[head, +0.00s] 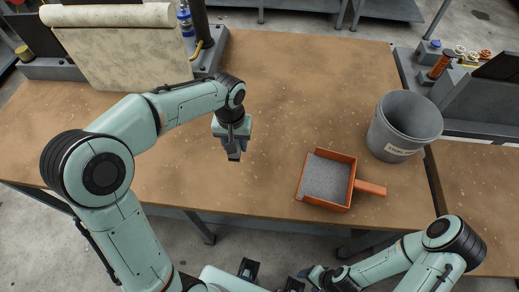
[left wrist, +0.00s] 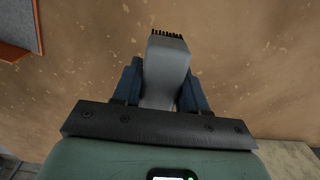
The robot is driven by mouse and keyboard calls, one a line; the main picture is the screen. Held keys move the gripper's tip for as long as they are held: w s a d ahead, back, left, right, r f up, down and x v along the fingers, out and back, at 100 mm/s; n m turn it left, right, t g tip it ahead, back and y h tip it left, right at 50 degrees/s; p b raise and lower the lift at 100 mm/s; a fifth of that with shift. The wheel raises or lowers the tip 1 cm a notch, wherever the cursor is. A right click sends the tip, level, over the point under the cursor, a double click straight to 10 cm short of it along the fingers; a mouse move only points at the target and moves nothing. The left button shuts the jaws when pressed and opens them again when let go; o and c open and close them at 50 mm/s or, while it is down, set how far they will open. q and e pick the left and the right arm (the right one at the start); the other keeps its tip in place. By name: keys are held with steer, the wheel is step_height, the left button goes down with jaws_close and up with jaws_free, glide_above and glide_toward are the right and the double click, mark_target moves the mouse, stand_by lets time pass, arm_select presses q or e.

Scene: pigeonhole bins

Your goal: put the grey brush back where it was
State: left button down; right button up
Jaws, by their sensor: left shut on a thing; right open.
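The grey brush (left wrist: 166,70) is between the blue fingers of my left gripper (left wrist: 160,85), its dark bristles pointing away from the palm. In the head view my left gripper (head: 234,145) points down above the left-centre of the table, with the brush (head: 234,155) sticking out below the fingers. The brush appears clear of the tabletop, but the gap is hard to judge. My right gripper (head: 302,275) is low at the bottom edge, off the table's front, open and partly cut off. I cannot tell from these frames where the brush was before.
An orange dustpan (head: 345,167) with a grey inside lies on the brown table (head: 290,80), right of my left gripper. A labelled grey bin (head: 405,125) stands at the right. A paper roll (head: 110,15) is at the back left. The table's middle is clear.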

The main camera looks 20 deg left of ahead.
mark_target(226, 166)
arm_select(q)
steer(key=s+a, duration=0.2)
steer(key=a, duration=0.1)
steer(key=shift+s+r, duration=0.1)
steer(key=shift+r, duration=0.05)
steer(key=shift+a, duration=0.1)
steer(key=shift+f+b, duration=2.65)
steer(key=shift+f, duration=1.35)
arm_select(e)
step_height(226, 166, down, 6)
steer(key=s, duration=0.2)
steer(key=shift+s, duration=0.25)
arm_select(q)
steer(key=shift+f+b, duration=0.3)
steer(key=shift+f, duration=0.1)
arm_select(e)
steer(key=shift+s+f, duration=0.1)
steer(key=shift+f, duration=0.15)
arm_select(q)
steer(key=c, duration=0.9)
jaws_free()
steer(key=o, duration=0.5)
